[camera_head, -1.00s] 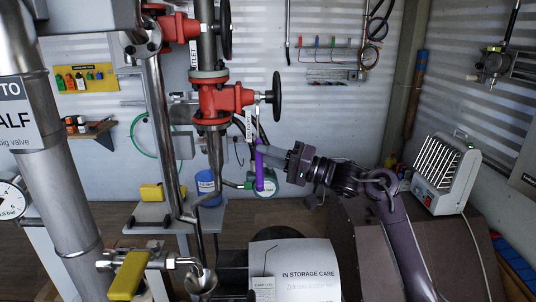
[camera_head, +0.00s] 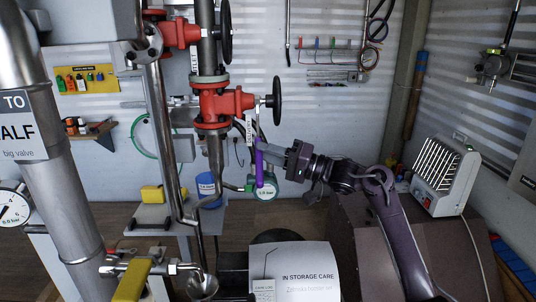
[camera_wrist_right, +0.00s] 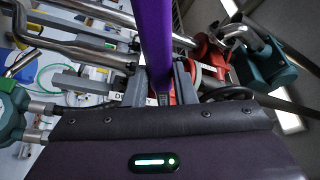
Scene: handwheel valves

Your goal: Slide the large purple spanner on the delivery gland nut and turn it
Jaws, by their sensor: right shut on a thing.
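My right gripper (camera_head: 270,154) is shut on the purple spanner (camera_head: 259,170), which hangs roughly upright in the head view. In the right wrist view the spanner (camera_wrist_right: 152,40) rises from between the fingers (camera_wrist_right: 157,90). The spanner's upper end is below the lower red valve (camera_head: 222,102) and its black handwheel (camera_head: 276,101), apart from the gland nut (camera_head: 257,98) on the valve's stem. A white tag (camera_head: 249,127) hangs near that stem; a partly hidden tag starting "DE" (camera_wrist_right: 121,97) shows in the wrist view. My left gripper is out of view.
A green gauge (camera_head: 265,189) is just behind the spanner's lower end. Another red valve (camera_head: 178,33) is above left. A thick grey pipe (camera_head: 55,180) fills the left. A heater (camera_head: 446,175) stands right, and a tool rack (camera_head: 330,43) hangs behind.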

